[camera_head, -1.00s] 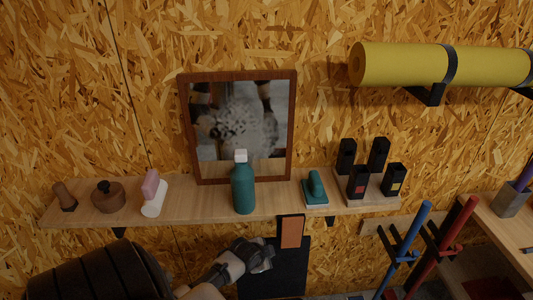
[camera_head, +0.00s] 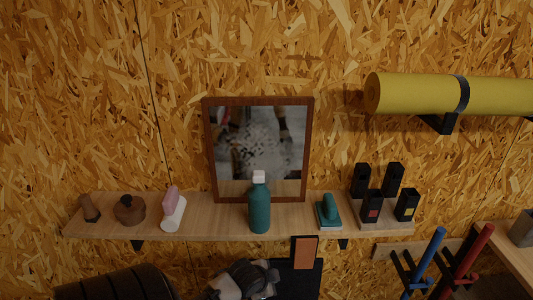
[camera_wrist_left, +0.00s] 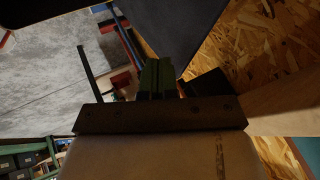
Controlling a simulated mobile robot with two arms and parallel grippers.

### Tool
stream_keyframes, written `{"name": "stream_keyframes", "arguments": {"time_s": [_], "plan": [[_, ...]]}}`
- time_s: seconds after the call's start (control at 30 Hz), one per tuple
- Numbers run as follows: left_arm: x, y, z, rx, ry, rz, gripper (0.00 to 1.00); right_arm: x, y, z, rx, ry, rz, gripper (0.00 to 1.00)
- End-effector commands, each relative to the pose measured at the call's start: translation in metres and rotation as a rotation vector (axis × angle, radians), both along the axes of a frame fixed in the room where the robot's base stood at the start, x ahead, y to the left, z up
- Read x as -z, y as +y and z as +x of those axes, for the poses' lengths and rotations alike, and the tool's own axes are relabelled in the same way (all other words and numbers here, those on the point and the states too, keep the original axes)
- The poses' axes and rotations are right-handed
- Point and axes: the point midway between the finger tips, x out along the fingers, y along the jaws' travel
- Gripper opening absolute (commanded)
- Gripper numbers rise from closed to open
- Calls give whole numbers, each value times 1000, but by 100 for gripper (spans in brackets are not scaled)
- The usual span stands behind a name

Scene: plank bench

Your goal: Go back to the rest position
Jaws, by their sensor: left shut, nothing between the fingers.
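My left gripper (camera_head: 262,278) shows at the bottom middle of the head view, below the plank shelf and beside a dark panel. In the left wrist view its fingers (camera_wrist_left: 158,78) are together with nothing between them. My right gripper is in neither view.
A plank shelf (camera_head: 225,226) on the chipboard wall holds a teal bottle (camera_head: 259,208), a framed mirror (camera_head: 211,150), a teal-handled tool (camera_head: 328,212) and several black boxes (camera_head: 371,206). A dark panel (camera_head: 300,278) hangs below. A yellow roll (camera_head: 415,95) is at upper right.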

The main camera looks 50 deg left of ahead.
Motion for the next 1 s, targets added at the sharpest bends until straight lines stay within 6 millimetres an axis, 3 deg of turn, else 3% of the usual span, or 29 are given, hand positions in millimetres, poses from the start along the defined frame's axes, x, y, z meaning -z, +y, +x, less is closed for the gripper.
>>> {"name": "stream_keyframes", "arguments": {"time_s": [0.2,0.57,0.67,0.8,1.0], "plan": [[-17,0,-10,0,1,0,0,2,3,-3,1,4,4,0],[-19,-8,-15,-2,10,-11,0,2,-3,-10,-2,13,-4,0],[-19,-37,-28,-15,49,-54,0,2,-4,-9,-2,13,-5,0],[-27,-93,-59,-64,128,-136,0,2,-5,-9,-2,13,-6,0],[-50,-147,-97,-155,211,-225,0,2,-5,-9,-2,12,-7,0]]}}
